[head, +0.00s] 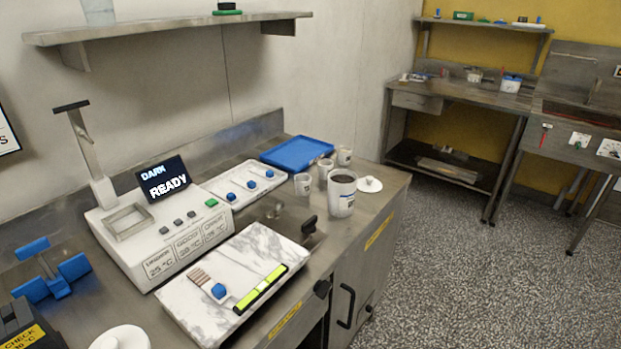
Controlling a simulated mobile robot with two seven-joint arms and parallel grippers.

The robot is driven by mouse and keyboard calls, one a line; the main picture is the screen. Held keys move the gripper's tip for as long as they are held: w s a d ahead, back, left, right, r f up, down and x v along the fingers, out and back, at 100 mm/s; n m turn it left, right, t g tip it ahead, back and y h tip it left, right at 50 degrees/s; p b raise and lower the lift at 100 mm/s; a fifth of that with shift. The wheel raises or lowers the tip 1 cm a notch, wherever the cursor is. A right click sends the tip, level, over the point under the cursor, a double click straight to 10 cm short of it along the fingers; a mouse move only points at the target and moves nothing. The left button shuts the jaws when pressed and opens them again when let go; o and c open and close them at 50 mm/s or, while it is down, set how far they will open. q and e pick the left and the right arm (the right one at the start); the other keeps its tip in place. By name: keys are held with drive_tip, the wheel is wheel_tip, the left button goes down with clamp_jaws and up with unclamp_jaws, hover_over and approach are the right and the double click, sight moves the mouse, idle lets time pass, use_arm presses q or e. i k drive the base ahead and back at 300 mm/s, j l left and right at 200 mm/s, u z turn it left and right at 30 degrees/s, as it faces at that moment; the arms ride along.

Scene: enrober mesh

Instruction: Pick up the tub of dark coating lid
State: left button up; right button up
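The tub of dark coating (342,198) is a white tub with a dark label mark. It stands open on the steel counter, and dark coating shows inside. A round white lid (369,185) with a small knob on top lies flat on the counter just right of and behind the tub. Another round white lid-like top (121,337) shows at the bottom left edge, partly cut off. Neither of my grippers is in the head view.
Small white cups (303,184) stand left of and behind the tub. A blue tray (297,153) lies behind them. A white machine reading "DARK READY" (165,241) and a marble slab (226,275) fill the counter's left. The counter's right edge is close to the lid.

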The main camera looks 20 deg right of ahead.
sight(370, 185)
drive_tip(key=i+l+u, duration=0.3)
drive_tip(key=l+u, duration=0.25)
drive_tip(key=l, duration=0.3)
drive_tip(key=i+l+u, duration=0.1)
drive_tip(key=l+u, duration=0.2)
drive_tip(key=l, duration=0.2)
drive_tip(key=l+u, duration=0.25)
drive_tip(key=l, duration=0.2)
